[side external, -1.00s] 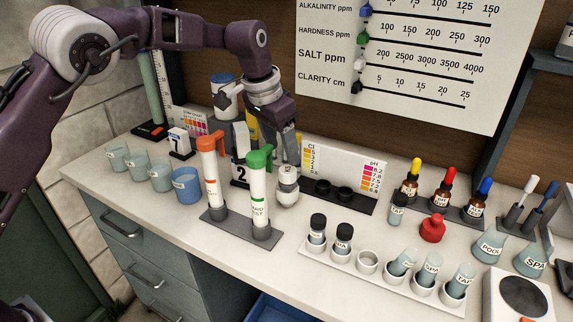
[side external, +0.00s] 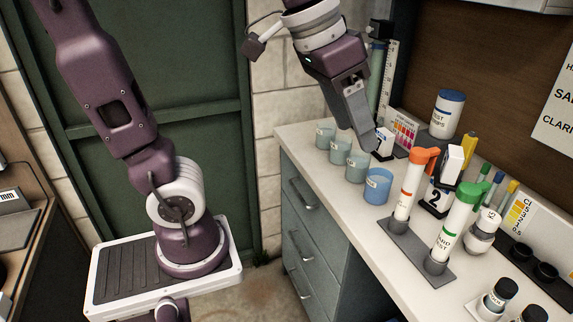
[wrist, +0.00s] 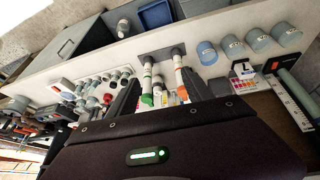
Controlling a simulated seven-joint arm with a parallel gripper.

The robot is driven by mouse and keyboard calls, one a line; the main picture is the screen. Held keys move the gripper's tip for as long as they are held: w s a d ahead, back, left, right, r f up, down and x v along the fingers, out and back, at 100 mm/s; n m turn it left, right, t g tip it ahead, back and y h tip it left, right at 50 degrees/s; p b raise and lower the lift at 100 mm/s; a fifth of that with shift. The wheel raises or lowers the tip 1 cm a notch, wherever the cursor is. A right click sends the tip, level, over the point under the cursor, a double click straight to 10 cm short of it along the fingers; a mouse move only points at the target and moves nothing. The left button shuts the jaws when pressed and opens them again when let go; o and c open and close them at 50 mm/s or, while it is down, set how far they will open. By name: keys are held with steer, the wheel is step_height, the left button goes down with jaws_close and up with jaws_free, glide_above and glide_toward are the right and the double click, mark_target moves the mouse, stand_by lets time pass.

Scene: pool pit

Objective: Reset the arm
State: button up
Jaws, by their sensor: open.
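My gripper (side external: 368,146) points down over the far end of the white counter (side external: 302,140), in the air behind the blue cup in the side view. In the wrist view its two dark fingers (wrist: 163,90) stand apart. Nothing shows held between them. A white tube with a green cap (side external: 456,220) and one with an orange cap (side external: 411,185) stand upright in a grey rack (side external: 408,240). Both tubes also show beyond the fingers in the wrist view, apart from them.
Several pale cups (side external: 340,150) and a blue cup (side external: 377,186) line the counter's front edge. A white tub with a blue lid (side external: 446,114) stands at the back. Vials (side external: 495,298) stand at the near right. The floor left of the drawers (side external: 310,215) is open.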

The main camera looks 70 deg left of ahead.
steer(key=s+f, duration=0.3)
steer(key=s, duration=0.2)
steer(key=s+a+f+n+y, duration=0.1)
steer(key=s+f, duration=0.2)
steer(key=s, duration=0.3)
steer(key=shift+a+t, duration=0.25)
steer(key=shift+t, duration=0.15)
